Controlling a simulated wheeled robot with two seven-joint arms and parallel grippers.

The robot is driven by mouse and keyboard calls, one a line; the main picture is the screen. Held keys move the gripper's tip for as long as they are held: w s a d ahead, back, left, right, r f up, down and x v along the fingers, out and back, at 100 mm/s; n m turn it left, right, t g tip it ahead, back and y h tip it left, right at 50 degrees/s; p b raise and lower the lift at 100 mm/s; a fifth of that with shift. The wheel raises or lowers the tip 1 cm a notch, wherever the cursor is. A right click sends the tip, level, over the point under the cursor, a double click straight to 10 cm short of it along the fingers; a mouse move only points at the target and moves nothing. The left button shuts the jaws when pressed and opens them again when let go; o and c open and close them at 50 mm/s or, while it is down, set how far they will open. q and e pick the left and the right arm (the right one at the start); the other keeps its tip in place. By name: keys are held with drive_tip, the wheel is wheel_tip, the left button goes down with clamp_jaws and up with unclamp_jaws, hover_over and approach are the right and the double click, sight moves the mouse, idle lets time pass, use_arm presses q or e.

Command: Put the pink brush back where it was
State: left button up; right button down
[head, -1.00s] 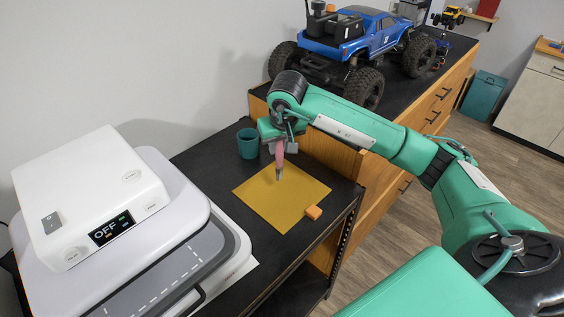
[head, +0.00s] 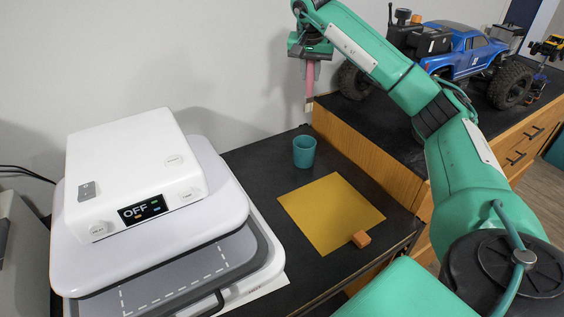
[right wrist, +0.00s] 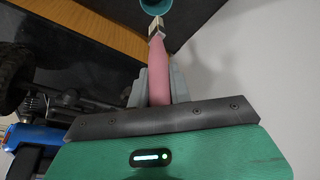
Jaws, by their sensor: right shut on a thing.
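The pink brush (head: 310,80) hangs tip down in my right gripper (head: 310,62), which is shut on its handle. In the right wrist view the brush (right wrist: 158,70) points away from the jaws, its metal and bristle end toward the teal cup (right wrist: 155,5). In the head view the teal cup (head: 304,152) stands upright on the black table, lower than the brush and slightly to its left. The brush is in the air, apart from the cup. My left gripper is not in view.
A yellow sheet (head: 330,210) with an orange block (head: 361,239) at its edge lies in front of the cup. A white heat press (head: 150,210) fills the left. A blue RC crawler (head: 460,50) stands on the higher wooden cabinet (head: 370,150) at right.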

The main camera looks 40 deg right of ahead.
drive_tip(key=shift+w+d+r, duration=0.15)
drive_tip(key=shift+w, duration=0.25)
wheel_tip(320, 180, down, 20)
drive_tip(key=p, duration=0.4)
drive_tip(key=shift+r, duration=0.1)
drive_tip(key=c, duration=1.3)
unclamp_jaws()
